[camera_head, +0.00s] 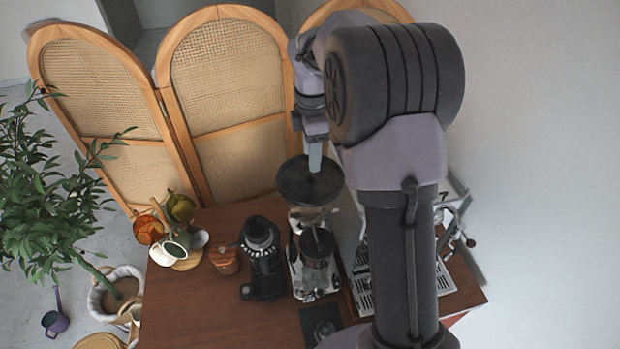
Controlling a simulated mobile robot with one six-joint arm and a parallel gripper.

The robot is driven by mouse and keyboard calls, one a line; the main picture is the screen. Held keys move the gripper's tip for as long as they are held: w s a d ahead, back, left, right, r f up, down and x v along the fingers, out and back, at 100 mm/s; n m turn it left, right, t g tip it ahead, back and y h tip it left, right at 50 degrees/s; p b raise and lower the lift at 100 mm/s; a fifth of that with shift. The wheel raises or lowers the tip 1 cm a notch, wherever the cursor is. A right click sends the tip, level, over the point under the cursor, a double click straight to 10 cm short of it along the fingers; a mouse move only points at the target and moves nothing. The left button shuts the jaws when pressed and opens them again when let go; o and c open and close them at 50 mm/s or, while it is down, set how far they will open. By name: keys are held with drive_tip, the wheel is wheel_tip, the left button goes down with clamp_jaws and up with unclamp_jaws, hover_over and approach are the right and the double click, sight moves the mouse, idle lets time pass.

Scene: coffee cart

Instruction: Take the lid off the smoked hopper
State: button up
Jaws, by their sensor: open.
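A wide dark round lid (296,186) sits on top of a hopper at the back of the wooden cart top. A sliver of clear or pale hopper (303,217) shows under its front edge. I cannot tell for sure which one is the smoked hopper. My gripper (315,168) points down over the middle of the wide lid. It is open, and its fingers overlap the lid's centre, so contact is unclear.
A black grinder-like machine (262,258) and a wooden pot (225,261) stand to the left. A mug rack with several cups (168,251) is further left. My arm hides much of the right side. Cane screens (228,75) stand behind; the left front cart top is clear.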

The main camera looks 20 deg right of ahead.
sight(310, 174)
drive_tip(key=f, duration=0.4)
drive_tip(key=shift+s+a+f+p, duration=0.25)
drive_tip(key=shift+s+a+p, duration=0.1)
drive_tip(key=shift+p, duration=0.05)
drive_tip(key=shift+w+d+f, duration=0.1)
drive_tip(key=shift+w+f, duration=0.15)
drive_tip(key=shift+f, duration=0.05)
drive_tip(key=shift+s, duration=0.15)
drive_tip(key=c, duration=0.4)
clamp_jaws()
drive_tip(key=shift+r, duration=0.1)
